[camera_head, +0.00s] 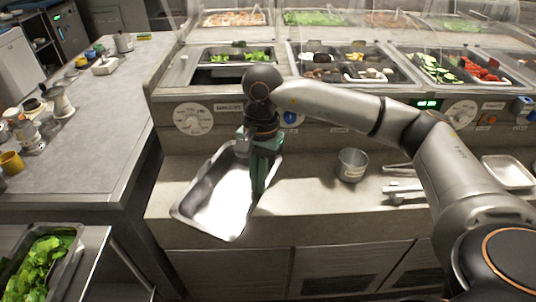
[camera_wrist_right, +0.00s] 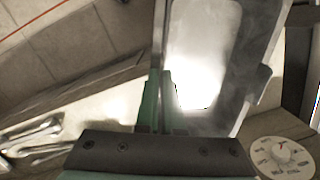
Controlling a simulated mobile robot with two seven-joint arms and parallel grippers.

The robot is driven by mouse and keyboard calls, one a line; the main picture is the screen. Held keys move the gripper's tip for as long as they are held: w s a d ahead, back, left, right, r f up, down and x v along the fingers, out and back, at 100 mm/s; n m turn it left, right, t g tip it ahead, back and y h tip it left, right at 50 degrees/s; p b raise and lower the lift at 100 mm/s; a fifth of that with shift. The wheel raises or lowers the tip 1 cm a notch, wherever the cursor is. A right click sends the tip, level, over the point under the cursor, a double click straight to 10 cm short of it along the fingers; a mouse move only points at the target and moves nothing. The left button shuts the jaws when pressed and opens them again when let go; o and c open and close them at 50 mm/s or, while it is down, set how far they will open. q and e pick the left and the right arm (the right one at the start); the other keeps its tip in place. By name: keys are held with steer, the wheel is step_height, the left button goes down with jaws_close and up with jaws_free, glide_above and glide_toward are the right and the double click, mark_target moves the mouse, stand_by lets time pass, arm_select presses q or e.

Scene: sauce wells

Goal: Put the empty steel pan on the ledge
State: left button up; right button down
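The empty steel pan (camera_head: 215,205) is a grey rectangular pan at the left end of the ledge (camera_head: 310,220), with its near corner at the ledge's front edge. Whether it rests on the ledge or hangs just above it I cannot tell. My right gripper (camera_head: 259,188) points down at the pan's right side. In the right wrist view, the green fingers of this gripper (camera_wrist_right: 159,100) close on the pan's side wall, and the bright bare inside of the pan (camera_wrist_right: 205,50) shows. My left gripper is out of view.
A small steel cup (camera_head: 352,164) and tongs (camera_head: 402,190) lie right of the pan on the ledge. A white tray (camera_head: 508,172) is at far right. Food wells and dials stand behind. A dark empty well (camera_head: 217,76) lies at back left. A lettuce pan (camera_head: 40,262) stands at lower left.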

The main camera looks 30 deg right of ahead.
steer(key=w+d+f+m+b, duration=0.1)
steer(key=d+m, duration=0.1)
steer(key=m, duration=0.2)
steer(key=w+d+f+m+t+b, duration=0.1)
steer(key=w+d+m, duration=0.1)
steer(key=m, duration=0.2)
steer(key=w+d+m+b, duration=0.2)
steer(key=m, duration=0.3)
steer(key=shift+f+t, duration=0.3)
steer(key=shift+f, duration=0.1)
steer(key=shift+f+b, duration=0.55)
steer(key=shift+f, duration=0.25)
step_height(320, 180, down, 2)
steer(key=shift+f+b, duration=0.15)
steer(key=shift+b, duration=0.65)
steer(key=shift+f+b, duration=0.4)
steer(key=shift+f, duration=0.25)
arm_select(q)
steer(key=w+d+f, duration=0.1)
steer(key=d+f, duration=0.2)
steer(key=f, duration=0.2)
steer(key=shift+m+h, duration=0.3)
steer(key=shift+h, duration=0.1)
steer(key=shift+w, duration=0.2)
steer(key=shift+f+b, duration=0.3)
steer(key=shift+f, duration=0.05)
arm_select(e)
steer(key=shift+f, duration=0.4)
